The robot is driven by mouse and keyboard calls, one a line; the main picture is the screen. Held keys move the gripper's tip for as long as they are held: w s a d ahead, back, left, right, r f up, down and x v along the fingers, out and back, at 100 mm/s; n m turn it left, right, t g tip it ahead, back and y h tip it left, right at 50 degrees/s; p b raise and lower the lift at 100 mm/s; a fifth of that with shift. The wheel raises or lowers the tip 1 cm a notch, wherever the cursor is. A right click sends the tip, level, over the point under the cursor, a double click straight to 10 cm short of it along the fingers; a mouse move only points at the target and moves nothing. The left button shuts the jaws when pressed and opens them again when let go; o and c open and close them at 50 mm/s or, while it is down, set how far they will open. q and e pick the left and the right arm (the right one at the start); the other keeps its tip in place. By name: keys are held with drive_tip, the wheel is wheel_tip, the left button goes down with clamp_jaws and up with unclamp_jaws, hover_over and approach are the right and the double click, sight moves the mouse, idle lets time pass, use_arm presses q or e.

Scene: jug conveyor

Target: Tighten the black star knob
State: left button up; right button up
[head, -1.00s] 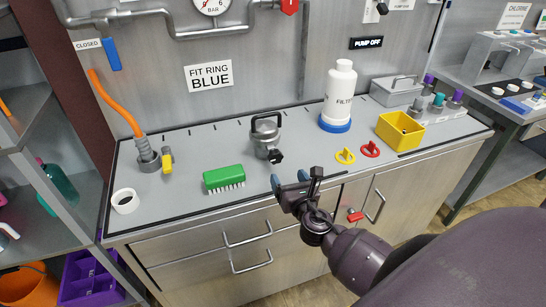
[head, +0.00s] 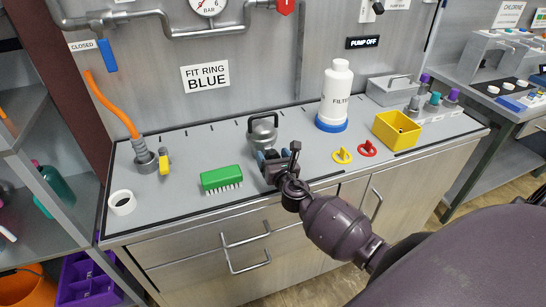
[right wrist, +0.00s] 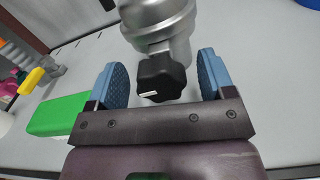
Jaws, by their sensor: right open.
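The black star knob (right wrist: 162,78) sticks out from the side of a silver metal jug-like housing (right wrist: 158,22) in the right wrist view. A small white mark shows on the knob. My right gripper (right wrist: 161,72) is open, with one blue-padded finger on each side of the knob and gaps between pads and knob. In the head view the silver housing (head: 262,130) stands upright on the grey counter (head: 185,200). My right gripper (head: 275,158) is just in front of it and hides the knob there. My left gripper is not in view.
A green brush (head: 221,179) lies left of the gripper. A yellow ring (head: 342,156) and a red ring (head: 367,149) lie to the right, near a yellow bin (head: 397,130). A white filter bottle (head: 336,92) stands behind.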

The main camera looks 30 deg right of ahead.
drive_tip(key=c, duration=0.9)
drive_tip(key=shift+c, duration=0.2)
